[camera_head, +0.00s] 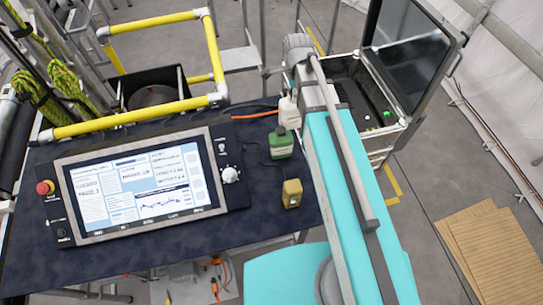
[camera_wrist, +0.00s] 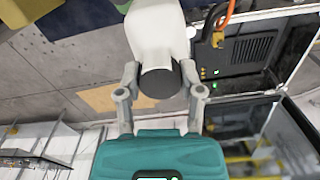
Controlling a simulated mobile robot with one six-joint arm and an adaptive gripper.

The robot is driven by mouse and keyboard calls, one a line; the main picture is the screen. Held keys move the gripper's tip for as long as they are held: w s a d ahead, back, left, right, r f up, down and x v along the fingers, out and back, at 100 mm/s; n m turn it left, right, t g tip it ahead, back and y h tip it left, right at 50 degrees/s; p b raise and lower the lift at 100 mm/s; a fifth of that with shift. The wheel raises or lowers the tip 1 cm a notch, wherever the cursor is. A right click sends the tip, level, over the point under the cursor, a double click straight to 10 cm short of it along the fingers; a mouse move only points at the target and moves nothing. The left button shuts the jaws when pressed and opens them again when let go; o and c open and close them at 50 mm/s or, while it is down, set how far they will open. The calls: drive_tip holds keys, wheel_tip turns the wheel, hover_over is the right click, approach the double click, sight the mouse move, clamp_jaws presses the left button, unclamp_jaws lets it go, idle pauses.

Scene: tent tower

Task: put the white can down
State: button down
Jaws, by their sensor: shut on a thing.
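The white can (camera_wrist: 160,32) is between the two grey fingers of my gripper (camera_wrist: 160,82) in the wrist view. Its dark round end faces the camera, and the fingers close on it from both sides. In the head view a white can (camera_head: 289,112) shows at the left side of my arm, near the right edge of the dark blue table (camera_head: 255,222). My arm hides the gripper there, and I cannot tell whether the can touches the table. A green can (camera_head: 281,144) stands just below it in the picture, and a yellow can (camera_head: 291,193) stands further down.
A control panel with a lit screen (camera_head: 140,185) fills much of the table. A yellow rail frame (camera_head: 150,121) rises behind it. An open case (camera_head: 362,95) with a raised lid stands at the upper right. A thin cable lies by the cans. The table's front right is clear.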

drive_tip(key=shift+w, duration=0.1)
idle(0.5)
drive_tip(key=shift+w+a+f, duration=0.1)
drive_tip(key=shift+w+f, duration=0.1)
drive_tip(key=w+a+f+b, duration=0.7)
drive_tip(key=w+f+b, duration=0.1)
drive_tip(key=w+b, duration=0.1)
drive_tip(key=shift+w+a+f, duration=0.35)
drive_tip(key=shift+w+a, duration=0.05)
idle(0.3)
drive_tip(key=shift+w+a+f+b, duration=0.15)
drive_tip(key=shift+f+b, duration=0.85)
drive_tip(key=shift+w+a+f+b, duration=0.1)
drive_tip(key=shift+w+f+b, duration=0.05)
drive_tip(key=shift+f+b, duration=0.85)
drive_tip(key=shift+f, duration=0.15)
